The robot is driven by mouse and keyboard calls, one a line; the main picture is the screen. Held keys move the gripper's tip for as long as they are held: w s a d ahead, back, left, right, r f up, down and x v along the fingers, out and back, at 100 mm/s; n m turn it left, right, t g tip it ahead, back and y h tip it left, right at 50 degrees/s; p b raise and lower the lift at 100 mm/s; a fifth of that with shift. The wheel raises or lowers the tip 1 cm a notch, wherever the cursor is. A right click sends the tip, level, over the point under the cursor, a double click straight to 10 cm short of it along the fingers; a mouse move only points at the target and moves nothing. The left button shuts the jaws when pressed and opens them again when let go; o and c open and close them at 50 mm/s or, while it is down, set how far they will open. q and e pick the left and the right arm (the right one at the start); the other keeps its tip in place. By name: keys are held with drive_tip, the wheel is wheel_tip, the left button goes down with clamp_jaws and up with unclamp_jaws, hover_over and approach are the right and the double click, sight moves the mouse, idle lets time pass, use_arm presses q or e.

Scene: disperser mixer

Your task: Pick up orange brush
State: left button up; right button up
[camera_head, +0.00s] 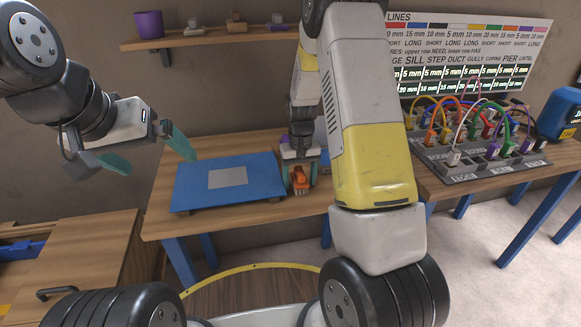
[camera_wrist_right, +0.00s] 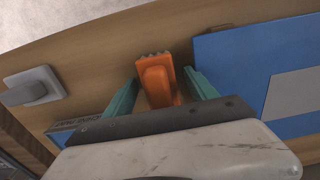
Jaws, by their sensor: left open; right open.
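The orange brush (camera_head: 299,179) lies on the wooden table just right of the blue board. In the right wrist view the orange brush (camera_wrist_right: 157,80) sits between the two green fingers of my right gripper (camera_wrist_right: 160,92), with a gap on each side. My right gripper (camera_head: 300,170) is open and points down over the brush; my own arm hides part of that area in the head view. My left gripper (camera_head: 150,160) is open and empty, raised in the air at the left, away from the brush.
The blue board (camera_head: 255,187) with a grey square is left of the brush; it also shows in the right wrist view (camera_wrist_right: 240,60). A grey object (camera_wrist_right: 35,90) lies on the other side. A cable panel (camera_head: 470,170) stands on the right table. A shelf (camera_head: 170,42) holds a purple cup (camera_head: 148,24).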

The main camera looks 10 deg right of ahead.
sight(299, 172)
clamp_jaws()
drive_tip(key=shift+r, duration=0.55)
drive_tip(key=r, duration=0.2)
drive_tip(key=shift+s+a+r, duration=0.15)
drive_tip(key=shift+s+r, duration=0.2)
drive_tip(key=shift+s, duration=0.05)
drive_tip(key=s+a+r, duration=0.1)
drive_tip(key=s+a, duration=0.3)
drive_tip(key=s, duration=1)
drive_tip(key=shift+s, duration=0.3)
drive_tip(key=shift+a+r, duration=0.1)
drive_tip(key=c, duration=0.9)
unclamp_jaws()
drive_tip(key=c, duration=0.4)
